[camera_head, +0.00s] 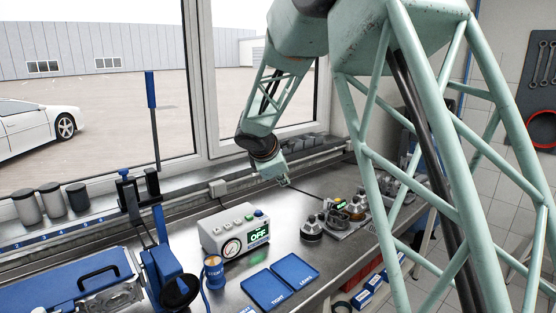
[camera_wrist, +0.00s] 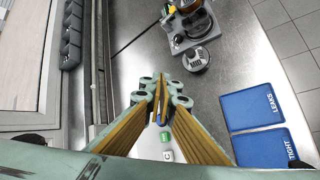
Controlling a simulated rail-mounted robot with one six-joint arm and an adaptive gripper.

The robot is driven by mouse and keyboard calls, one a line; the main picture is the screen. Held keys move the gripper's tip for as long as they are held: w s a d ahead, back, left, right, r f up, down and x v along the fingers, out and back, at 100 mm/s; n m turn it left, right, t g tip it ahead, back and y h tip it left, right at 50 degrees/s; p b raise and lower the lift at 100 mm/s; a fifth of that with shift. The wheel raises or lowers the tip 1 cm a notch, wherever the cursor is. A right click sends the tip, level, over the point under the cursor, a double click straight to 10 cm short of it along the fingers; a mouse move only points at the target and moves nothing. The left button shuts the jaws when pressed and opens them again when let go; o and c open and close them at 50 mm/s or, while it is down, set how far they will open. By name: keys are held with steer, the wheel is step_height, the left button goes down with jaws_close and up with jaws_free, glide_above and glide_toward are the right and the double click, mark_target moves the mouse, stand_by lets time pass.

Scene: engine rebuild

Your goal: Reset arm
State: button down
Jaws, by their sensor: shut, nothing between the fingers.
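My arm's green lattice links cross the right and top of the head view. My gripper (camera_head: 286,182) hangs above the metal workbench (camera_head: 285,228), between the window sill and the engine parts. In the wrist view my gripper (camera_wrist: 160,120) points down with its fingertips together. It is shut and nothing shows between the fingers. Below and behind the fingers, part of the test box shows in the wrist view.
A grey test box (camera_head: 235,232) with a gauge and a green "OFF" display stands on the bench. Blue "TIGHT" (camera_head: 267,289) and "LEAKS" (camera_head: 295,268) mats lie before it. Metal parts (camera_head: 312,229) stand right of it. A blue lever press (camera_head: 160,245) is at left.

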steer(key=s+d+r+m+g, duration=0.1)
steer(key=s+d+r+m, duration=0.4)
steer(key=s, duration=0.5)
steer(key=s+d+r+m+g+b, duration=0.15)
steer(key=s+d+r, duration=0.25)
steer(key=s+d, duration=0.55)
steer(key=s+d+r+m, duration=0.4)
steer(key=s+d, duration=0.1)
steer(key=s, duration=0.6)
steer(key=s+f+m+g+y, duration=0.1)
steer(key=s+m, duration=0.4)
steer(key=s, duration=1.3)
steer(key=s+f+m+y, duration=0.2)
steer(key=s+f+m, duration=0.2)
steer(key=s, duration=1.4)
steer(key=shift+s+a+m+g+b, duration=0.25)
steer(key=shift+a+m+g+b, duration=0.05)
steer(key=shift+m+g+b, duration=0.05)
steer(key=shift+r, duration=0.1)
